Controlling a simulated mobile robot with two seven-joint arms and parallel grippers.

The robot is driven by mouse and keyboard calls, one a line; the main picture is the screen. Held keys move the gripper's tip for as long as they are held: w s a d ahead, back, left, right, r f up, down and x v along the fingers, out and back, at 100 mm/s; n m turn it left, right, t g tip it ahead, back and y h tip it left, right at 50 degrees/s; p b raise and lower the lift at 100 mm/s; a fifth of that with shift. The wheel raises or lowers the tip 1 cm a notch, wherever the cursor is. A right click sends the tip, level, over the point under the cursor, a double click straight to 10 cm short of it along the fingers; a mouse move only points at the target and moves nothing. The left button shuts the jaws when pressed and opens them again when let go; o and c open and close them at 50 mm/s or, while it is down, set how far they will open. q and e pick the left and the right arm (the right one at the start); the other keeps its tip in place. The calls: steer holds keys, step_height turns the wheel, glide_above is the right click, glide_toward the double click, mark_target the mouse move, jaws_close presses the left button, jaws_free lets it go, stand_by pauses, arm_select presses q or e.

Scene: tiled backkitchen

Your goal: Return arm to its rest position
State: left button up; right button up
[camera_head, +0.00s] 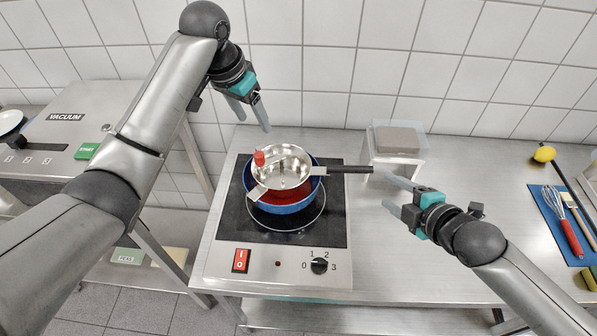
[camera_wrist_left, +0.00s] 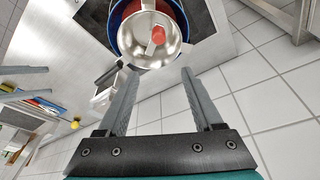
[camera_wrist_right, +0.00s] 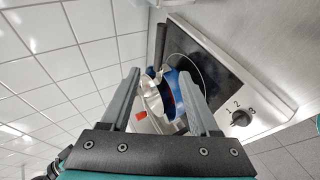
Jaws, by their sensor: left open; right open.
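My left gripper (camera_head: 247,112) is raised in front of the tiled wall, above and behind the pan. It is open and empty, and its two fingers also show apart in the left wrist view (camera_wrist_left: 160,98). My right gripper (camera_head: 392,195) is to the right of the hob, open and empty; its fingers show apart in the right wrist view (camera_wrist_right: 163,100).
The hob (camera_head: 232,218) has a red switch (camera_head: 240,260) and a black dial (camera_head: 319,265). A small steel stand (camera_head: 398,148) holds a grey block behind my right gripper. A blue mat (camera_head: 567,225) with a whisk lies at right. A vacuum machine (camera_head: 62,132) stands at left.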

steer(key=shift+s+d+r, duration=0.15)
steer(key=shift+s+r, duration=0.05)
steer(key=shift+s, duration=0.05)
